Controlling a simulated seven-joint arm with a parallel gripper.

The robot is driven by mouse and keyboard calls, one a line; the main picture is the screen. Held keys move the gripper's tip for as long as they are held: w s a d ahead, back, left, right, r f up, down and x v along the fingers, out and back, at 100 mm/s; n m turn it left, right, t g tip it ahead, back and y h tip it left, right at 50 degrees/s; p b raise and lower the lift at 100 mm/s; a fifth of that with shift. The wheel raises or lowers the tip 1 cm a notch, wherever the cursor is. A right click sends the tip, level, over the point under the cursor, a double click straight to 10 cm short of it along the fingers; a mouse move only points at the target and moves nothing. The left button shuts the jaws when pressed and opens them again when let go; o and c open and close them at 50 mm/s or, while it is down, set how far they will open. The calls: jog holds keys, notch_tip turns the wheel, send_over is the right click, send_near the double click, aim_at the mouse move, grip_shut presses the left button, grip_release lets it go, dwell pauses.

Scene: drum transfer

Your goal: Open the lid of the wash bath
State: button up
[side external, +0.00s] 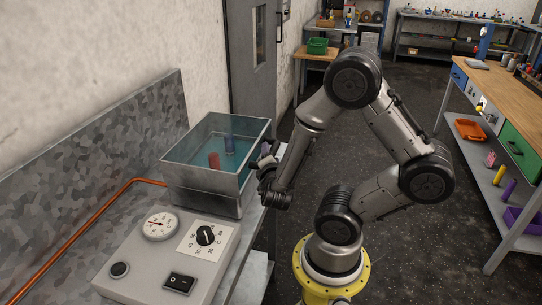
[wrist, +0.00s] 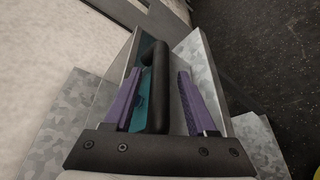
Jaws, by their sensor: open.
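The wash bath (side external: 198,188) is a grey metal box on the bench at the left, with teal liquid visible inside. A red cylinder (side external: 214,160) and a blue cylinder (side external: 229,144) show in it. I cannot clearly make out the lid; the top looks clear or uncovered. My gripper (side external: 264,152) is at the bath's right side. In the wrist view, a black bar handle (wrist: 160,85) lies between the purple fingers of my gripper (wrist: 159,72). The fingers are open, with a gap on the right of the handle; it is close to the left finger.
A control box with a gauge (side external: 160,226) and a dial (side external: 206,236) stands in front of the bath. A copper pipe (side external: 82,233) runs along the wall side. A wooden workbench (side external: 507,92) is at the right, with open floor between.

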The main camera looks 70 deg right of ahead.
grip_shut()
dwell(0.3)
dwell(1.2)
